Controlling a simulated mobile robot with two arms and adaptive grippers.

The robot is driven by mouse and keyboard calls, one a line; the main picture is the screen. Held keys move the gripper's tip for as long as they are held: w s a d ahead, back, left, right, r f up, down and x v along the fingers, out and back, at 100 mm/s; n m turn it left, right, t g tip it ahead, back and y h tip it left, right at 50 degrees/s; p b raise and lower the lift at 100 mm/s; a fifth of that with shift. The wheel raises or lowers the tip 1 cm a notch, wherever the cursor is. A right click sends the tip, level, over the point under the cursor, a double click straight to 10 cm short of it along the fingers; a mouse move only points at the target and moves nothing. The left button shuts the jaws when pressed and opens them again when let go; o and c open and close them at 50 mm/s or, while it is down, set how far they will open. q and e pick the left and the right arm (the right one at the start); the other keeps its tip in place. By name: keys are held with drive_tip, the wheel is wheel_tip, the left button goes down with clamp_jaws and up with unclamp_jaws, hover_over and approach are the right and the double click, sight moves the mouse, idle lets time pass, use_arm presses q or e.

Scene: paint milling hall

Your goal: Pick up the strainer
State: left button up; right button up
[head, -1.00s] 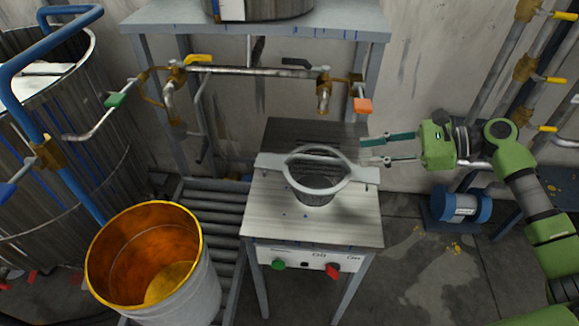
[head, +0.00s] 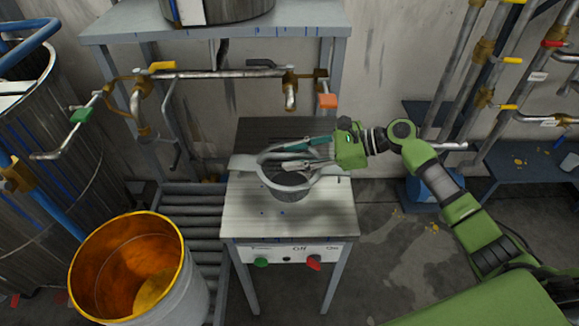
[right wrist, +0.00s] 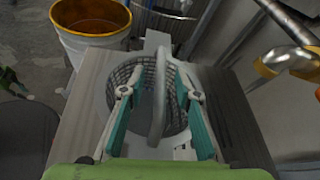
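The strainer (head: 288,191) is a grey mesh basket with a wide rim and flat side tabs. It sits upright on the small metal stand (head: 290,222); its rim and mesh also show in the right wrist view (right wrist: 158,92). My right gripper (head: 281,157) reaches over the strainer from the right. The fingers hide part of the rim in the head view. My left gripper is not in view.
An orange-lined bucket (head: 140,265) stands left of the stand, beside a roller conveyor (head: 200,225). The floor to the right is mostly clear.

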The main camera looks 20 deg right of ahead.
drive_tip(key=shift+x, duration=0.95)
clamp_jaws()
drive_tip(key=shift+r, duration=0.1)
